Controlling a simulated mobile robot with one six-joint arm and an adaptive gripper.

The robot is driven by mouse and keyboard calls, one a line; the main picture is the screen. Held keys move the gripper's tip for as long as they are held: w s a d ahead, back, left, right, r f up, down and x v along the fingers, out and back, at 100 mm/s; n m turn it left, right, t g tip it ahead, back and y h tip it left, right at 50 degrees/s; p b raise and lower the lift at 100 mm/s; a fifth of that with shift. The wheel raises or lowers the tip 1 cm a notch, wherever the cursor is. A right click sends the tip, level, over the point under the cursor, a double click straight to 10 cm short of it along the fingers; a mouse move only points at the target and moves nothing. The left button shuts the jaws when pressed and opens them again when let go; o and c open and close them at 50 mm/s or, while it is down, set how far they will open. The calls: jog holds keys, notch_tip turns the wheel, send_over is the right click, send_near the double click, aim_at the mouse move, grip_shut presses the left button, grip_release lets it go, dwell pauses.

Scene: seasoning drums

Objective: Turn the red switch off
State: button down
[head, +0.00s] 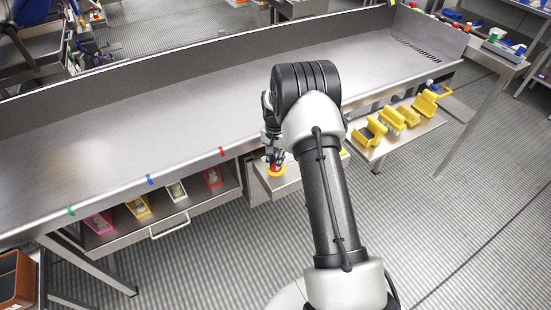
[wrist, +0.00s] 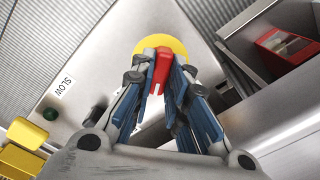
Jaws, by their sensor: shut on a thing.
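The red switch (wrist: 161,66) sits on a round yellow plate (wrist: 176,46) on a grey metal control box (wrist: 112,42). In the wrist view its red handle is between the blue-padded fingers of my gripper (wrist: 160,72), which is shut on it. In the head view my gripper (head: 272,158) reaches down to the box below the bench edge, and the red switch (head: 274,169) shows just under the fingers on the yellow plate. The fingers hide part of the switch, and I cannot read its position marking.
Yellow holders (head: 398,117) stand on a shelf to the right. The long metal bench top (head: 130,110) is mostly clear.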

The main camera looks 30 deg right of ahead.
jog(key=n, duration=0.5)
jog(key=shift+n, duration=0.3)
jog(key=n, duration=0.5)
jog(key=shift+p, duration=0.35)
jog(key=shift+n, duration=0.3)
jog(key=c, duration=1.6)
grip_release()
jog(key=shift+o, duration=0.2)
notch_tip(320, 180, up, 12)
jog(key=shift+r, duration=0.1)
